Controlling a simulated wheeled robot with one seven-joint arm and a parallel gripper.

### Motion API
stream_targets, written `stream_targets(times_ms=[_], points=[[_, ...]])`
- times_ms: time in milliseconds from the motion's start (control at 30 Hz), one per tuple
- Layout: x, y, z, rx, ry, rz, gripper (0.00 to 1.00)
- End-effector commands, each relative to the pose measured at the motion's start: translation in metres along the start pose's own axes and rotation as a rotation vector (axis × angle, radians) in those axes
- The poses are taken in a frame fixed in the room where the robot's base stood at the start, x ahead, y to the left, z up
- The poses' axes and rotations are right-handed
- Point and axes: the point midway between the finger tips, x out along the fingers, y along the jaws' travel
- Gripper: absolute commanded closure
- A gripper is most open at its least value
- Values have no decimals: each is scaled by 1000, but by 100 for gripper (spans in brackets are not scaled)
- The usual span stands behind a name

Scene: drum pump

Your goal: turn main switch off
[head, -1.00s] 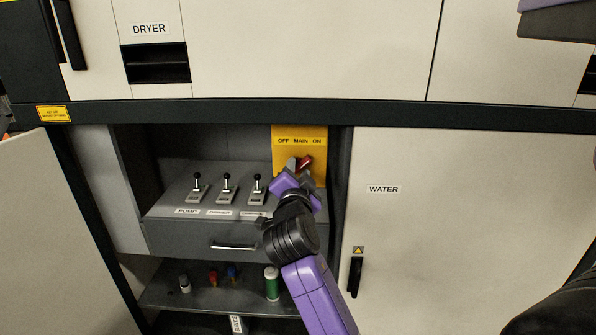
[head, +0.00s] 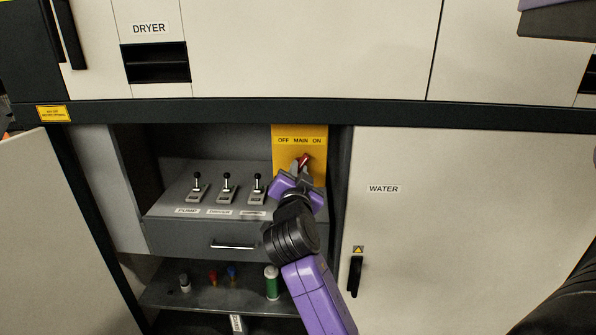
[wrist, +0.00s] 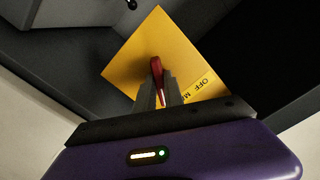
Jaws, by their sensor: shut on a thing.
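The main switch is a red handle (head: 305,159) on a yellow plate (head: 314,174) marked OFF, MAIN, ON, at the right inside the open cabinet. In the head view the handle's visible tip leans up and toward the ON side. My purple gripper (head: 300,170) is in front of the plate, its fingers shut on the red handle. In the wrist view the red handle (wrist: 157,80) stands between the two grey fingers, with the yellow plate (wrist: 135,62) behind. The fingers cover the lower part of the handle and the switch base.
A grey panel with several black-knobbed levers (head: 227,181) is just left of my gripper. Below are a drawer handle (head: 233,245) and a shelf with small bottles and a green can (head: 272,282). The closed WATER door (head: 450,220) is at the right; an open door (head: 60,230) is at the left.

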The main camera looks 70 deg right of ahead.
Motion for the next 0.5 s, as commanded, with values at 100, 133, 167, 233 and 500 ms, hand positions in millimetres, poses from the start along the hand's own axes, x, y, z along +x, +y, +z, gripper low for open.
stream_targets(times_ms=[100, 133, 167, 233, 500], points=[[0, 0, 0, -108, -2, 1, 100], [0, 0, 0, -137, -2, 1, 100], [-1, 0, 0, -166, -2, 0, 100], [0, 0, 0, -233, -2, 1, 100], [-1, 0, -1, -490, -2, 0, 100]])
